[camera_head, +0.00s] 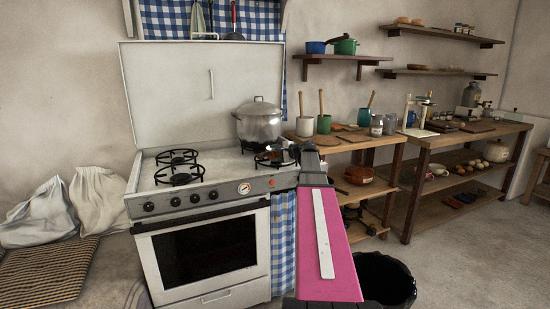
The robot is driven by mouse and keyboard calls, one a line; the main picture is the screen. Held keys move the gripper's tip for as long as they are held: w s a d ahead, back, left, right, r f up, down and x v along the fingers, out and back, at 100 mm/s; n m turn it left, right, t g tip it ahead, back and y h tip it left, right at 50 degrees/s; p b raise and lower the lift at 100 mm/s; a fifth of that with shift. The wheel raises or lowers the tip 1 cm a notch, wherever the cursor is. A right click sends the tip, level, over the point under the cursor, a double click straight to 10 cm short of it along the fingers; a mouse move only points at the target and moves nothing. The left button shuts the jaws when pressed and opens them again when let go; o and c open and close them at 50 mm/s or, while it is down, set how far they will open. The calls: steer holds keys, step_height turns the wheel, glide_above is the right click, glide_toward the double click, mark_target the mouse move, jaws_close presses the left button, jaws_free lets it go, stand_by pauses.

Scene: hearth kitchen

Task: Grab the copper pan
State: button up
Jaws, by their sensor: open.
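A reddish-brown, copper-coloured vessel (358,174) sits on the shelf below the wooden counter, right of the stove. It is the only thing that looks like the copper pan, but its metal is hard to confirm. My pink arm reaches up from the bottom of the picture, left of this vessel. My gripper (284,156) appears as small dark parts at the arm's far end, by the stove's front right burner. It is open and apart from the vessel. Its fingertips are hard to make out against the burner.
A lidded silver pot (259,121) stands on the back right of the white stove (205,215). The wooden counter (345,147) holds mugs and jars. A second wooden table (465,138) stands farther right. A black bin (388,279) stands on the floor below the counter.

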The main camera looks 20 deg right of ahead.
mark_target(271, 153)
steer(key=x, duration=0.3)
jaws_close()
steer(key=shift+r, duration=0.15)
